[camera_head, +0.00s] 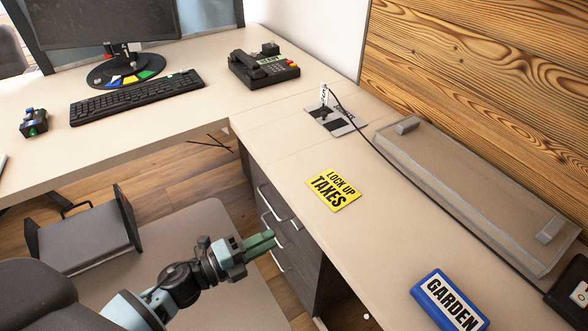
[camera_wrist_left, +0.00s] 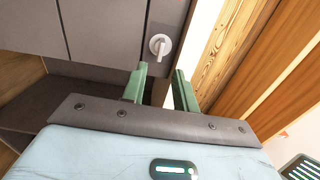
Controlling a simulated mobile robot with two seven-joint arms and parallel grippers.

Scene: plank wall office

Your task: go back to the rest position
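My left gripper (camera_head: 268,242) has green fingers and is held beside the desk's drawer unit, over the seat of a grey chair. In the left wrist view its two fingers (camera_wrist_left: 160,86) stand apart with a clear gap and nothing between them, so it is open and empty. My right gripper does not show in either view.
The desk (camera_head: 265,140) has a drawer unit (camera_head: 283,235) below it, close to my left gripper. On top are a yellow "LOCK UP TAXES" sign (camera_head: 334,188), a blue "GARDEN" sign (camera_head: 447,301), a phone (camera_head: 263,68) and a keyboard (camera_head: 136,98). A grey chair (camera_head: 190,240) stands in front.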

